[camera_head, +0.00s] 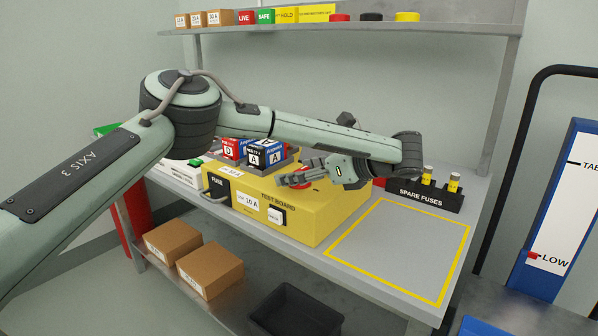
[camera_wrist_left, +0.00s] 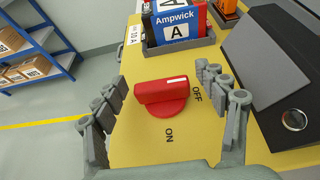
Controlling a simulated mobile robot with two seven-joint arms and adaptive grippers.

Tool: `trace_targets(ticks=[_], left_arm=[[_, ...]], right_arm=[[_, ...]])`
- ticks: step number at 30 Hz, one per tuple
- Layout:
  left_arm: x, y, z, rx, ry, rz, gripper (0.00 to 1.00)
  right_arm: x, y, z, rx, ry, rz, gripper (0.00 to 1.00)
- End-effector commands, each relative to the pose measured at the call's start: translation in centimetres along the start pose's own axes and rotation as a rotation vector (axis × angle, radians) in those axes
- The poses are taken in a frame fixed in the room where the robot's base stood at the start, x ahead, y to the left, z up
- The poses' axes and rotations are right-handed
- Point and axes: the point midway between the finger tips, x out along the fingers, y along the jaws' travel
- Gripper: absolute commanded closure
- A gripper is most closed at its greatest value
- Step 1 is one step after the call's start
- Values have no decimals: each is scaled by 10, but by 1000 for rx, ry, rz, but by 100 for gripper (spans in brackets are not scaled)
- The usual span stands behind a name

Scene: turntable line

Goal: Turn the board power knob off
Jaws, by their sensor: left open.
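The red power knob (camera_wrist_left: 162,93) sits on top of the yellow test board (camera_head: 267,201). In the left wrist view, its white mark is at the right end of its bar, on the side of the OFF label (camera_wrist_left: 196,95). The ON label (camera_wrist_left: 169,135) is below the knob. My left gripper (camera_head: 288,178) is open over the board, its fingers on either side of the knob, with a visible gap on both sides. In the head view the gripper mostly hides the knob. My right gripper is not in view.
Blue and red Ampwick blocks (camera_head: 266,154) stand in a grey tray on the board, close behind the knob. A spare fuses rack (camera_head: 425,193) stands to the right. The yellow-outlined area (camera_head: 404,247) is clear. A shelf (camera_head: 350,29) runs above.

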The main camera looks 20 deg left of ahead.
Motion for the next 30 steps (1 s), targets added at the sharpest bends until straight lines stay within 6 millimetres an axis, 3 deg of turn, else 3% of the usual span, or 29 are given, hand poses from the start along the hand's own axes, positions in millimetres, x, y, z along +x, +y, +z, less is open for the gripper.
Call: trace_targets(ticks=[5,8,21,30], left_arm=[[-6,-1,1,-1,-2,-3,28],[-20,-2,2,0,-3,-6,28],[-105,-1,1,-2,-3,-3,28],[-120,0,0,0,0,1,28]], right_arm=[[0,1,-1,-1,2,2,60],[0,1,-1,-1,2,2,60],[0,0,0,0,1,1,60],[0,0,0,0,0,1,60]])
